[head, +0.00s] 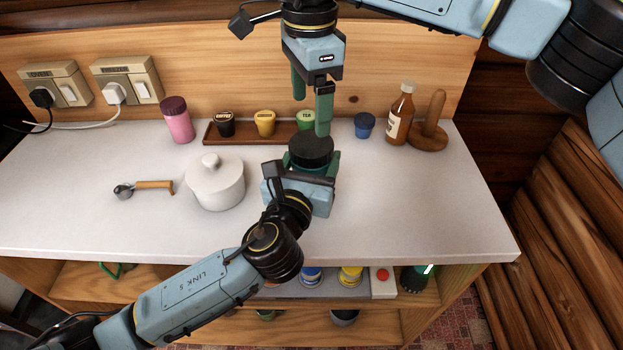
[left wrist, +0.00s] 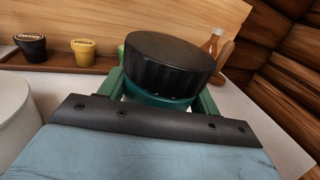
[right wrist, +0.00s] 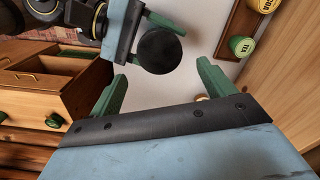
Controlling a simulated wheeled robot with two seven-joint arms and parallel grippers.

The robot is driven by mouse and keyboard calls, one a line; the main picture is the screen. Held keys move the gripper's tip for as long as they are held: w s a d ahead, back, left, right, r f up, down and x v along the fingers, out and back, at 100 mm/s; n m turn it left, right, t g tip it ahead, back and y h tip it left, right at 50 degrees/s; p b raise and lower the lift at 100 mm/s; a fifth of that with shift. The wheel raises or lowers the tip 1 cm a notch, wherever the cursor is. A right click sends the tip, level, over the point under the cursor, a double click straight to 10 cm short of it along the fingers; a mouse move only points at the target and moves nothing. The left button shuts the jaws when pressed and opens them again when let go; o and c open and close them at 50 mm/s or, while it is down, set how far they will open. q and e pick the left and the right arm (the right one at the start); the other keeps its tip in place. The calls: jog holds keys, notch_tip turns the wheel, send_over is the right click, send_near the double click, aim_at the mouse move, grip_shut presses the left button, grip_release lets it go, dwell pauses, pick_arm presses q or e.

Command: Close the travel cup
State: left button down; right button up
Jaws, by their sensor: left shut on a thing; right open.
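The travel cup is teal with a ribbed black lid (head: 311,150). The lid sits on top of the teal cup body (left wrist: 157,101); I cannot tell whether it is fastened tight. My left gripper (head: 312,168) is shut on the cup body, its green fingers on either side below the lid, and hides most of the body. My right gripper (head: 311,112) is open and empty, pointing down above the lid. In the right wrist view the lid (right wrist: 160,50) shows beyond the open fingers, apart from them.
A white lidded pot (head: 216,184) stands left of the cup, with a coffee scoop (head: 146,188) farther left. Behind are a pink jar (head: 177,120), a wooden tray (head: 283,134) with small tubs, a blue tub (head: 364,125) and a brown bottle (head: 400,117). The counter's right front is clear.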

aim_at(310, 143)
jog(key=shift+r, duration=0.2)
jog(key=shift+f, duration=0.1)
jog(key=shift+f, duration=3.9)
jog(key=shift+c, duration=0.3)
jog(key=c, duration=0.7)
jog(key=o, duration=1)
jog(key=shift+o, duration=0.2)
